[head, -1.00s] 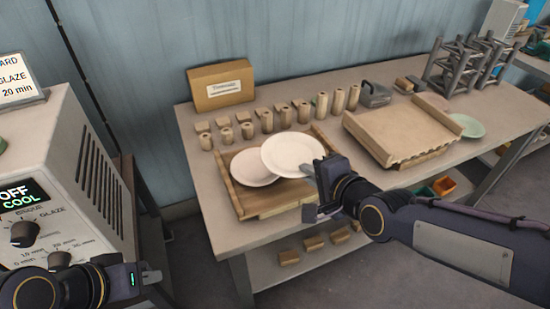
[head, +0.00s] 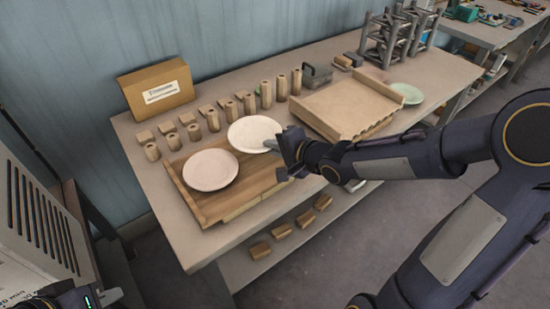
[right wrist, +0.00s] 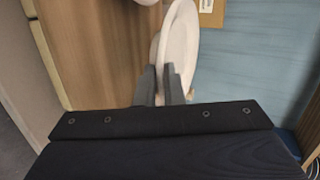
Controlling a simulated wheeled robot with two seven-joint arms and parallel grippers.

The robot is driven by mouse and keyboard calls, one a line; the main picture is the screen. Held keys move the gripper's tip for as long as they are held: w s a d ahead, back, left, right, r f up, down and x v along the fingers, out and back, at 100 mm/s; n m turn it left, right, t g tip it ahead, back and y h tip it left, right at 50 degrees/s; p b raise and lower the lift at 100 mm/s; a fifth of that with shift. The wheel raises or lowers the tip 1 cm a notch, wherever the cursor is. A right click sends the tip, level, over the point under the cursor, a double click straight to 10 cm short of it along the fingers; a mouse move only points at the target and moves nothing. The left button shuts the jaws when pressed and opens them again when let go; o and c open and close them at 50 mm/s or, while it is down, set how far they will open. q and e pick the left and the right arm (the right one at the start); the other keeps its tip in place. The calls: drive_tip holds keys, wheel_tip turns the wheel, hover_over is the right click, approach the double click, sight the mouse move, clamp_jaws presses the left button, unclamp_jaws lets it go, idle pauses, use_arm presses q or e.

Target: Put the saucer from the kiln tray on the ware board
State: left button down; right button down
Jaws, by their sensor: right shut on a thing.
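A white saucer (head: 255,133) is held at its right edge by my right gripper (head: 286,147), over the back right of a low wooden board with raised side strips (head: 205,205). I cannot tell whether it touches the board. A second, pinkish-white saucer (head: 210,170) lies on the board's front left, beside it. In the right wrist view the fingers (right wrist: 166,88) are shut on the rim of the white saucer (right wrist: 181,45). My left gripper (head: 95,300) is at the bottom left edge, mostly cut off. The frames do not label which board is which.
A second wooden board with a wavy front edge (head: 345,105) stands to the right, with a green saucer (head: 407,93) beyond it. Several wooden blocks (head: 212,118) line the back. A labelled cardboard box (head: 155,90) and a grey rack (head: 390,38) stand behind.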

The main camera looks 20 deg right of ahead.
sight(276, 166)
drive_tip(key=shift+w+d+f, duration=0.4)
drive_tip(key=shift+w+f, duration=0.3)
drive_tip(key=shift+f, duration=0.15)
drive_tip(key=shift+w+d+f+b, duration=0.1)
drive_tip(key=shift+f+b, duration=0.35)
drive_tip(key=shift+f, duration=0.45)
drive_tip(key=shift+w+d+f+b, duration=0.1)
drive_tip(key=shift+f+b, duration=0.3)
drive_tip(key=shift+f, duration=0.5)
drive_tip(key=shift+f, duration=0.1)
drive_tip(key=shift+f, duration=0.15)
drive_tip(key=c, duration=1.8)
unclamp_jaws()
